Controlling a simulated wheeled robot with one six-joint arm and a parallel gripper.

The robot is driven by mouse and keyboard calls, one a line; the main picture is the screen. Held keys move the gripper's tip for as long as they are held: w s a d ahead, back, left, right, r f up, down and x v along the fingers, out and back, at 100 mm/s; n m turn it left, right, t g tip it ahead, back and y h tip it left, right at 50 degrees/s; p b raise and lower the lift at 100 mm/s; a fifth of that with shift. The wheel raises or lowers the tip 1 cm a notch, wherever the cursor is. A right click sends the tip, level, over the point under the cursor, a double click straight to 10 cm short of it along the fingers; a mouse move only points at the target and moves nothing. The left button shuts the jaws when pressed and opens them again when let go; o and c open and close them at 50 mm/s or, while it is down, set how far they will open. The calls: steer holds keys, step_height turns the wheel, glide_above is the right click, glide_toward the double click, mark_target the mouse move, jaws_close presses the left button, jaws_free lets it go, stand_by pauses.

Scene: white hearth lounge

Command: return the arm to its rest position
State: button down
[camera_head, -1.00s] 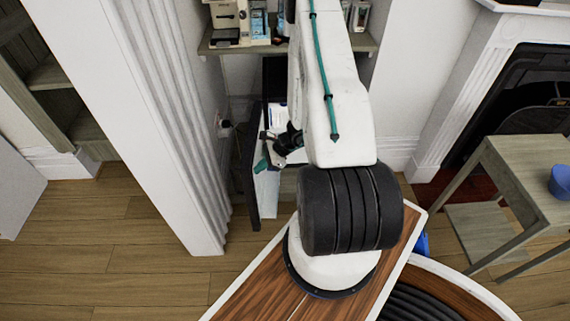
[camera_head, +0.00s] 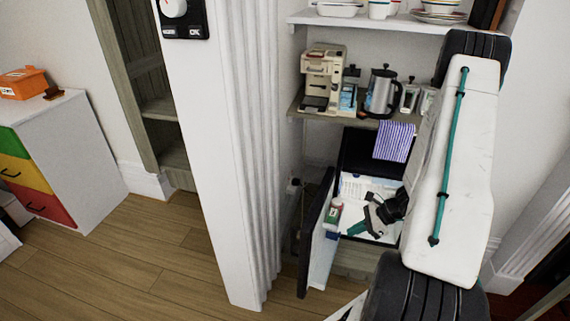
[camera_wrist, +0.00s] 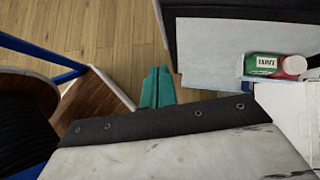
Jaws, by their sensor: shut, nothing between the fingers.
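My arm (camera_head: 455,170) reaches down at the right of the head view, white with a teal cable. My gripper (camera_head: 364,224) has teal fingers and hangs at the open front of a small black cabinet with a white interior (camera_head: 372,186). In the wrist view my gripper (camera_wrist: 157,86) shows its two teal fingers together, with nothing between them and wood floor beyond.
The cabinet's open door (camera_head: 318,235) stands left of my gripper. A shelf (camera_head: 345,118) above holds a coffee machine (camera_head: 322,78) and a kettle (camera_head: 382,92). A white pillar (camera_head: 232,150) stands left.

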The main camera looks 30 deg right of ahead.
steer(key=s+a+r+n+g+h, duration=0.1)
steer(key=s+a+r+n, duration=0.3)
steer(key=a+r+n, duration=0.4)
steer(key=s+a+r+n+g+h, duration=0.1)
steer(key=s+a+r+n+h, duration=0.2)
steer(key=a+r+n, duration=0.6)
steer(key=s+a+r+n+g+h, duration=0.2)
steer(key=s+a+r+n, duration=0.4)
steer(key=r, duration=1.9)
steer(key=a+n+h, duration=0.1)
steer(key=a+n, duration=0.1)
steer(key=a, duration=0.1)
steer(key=shift+s+a, duration=0.35)
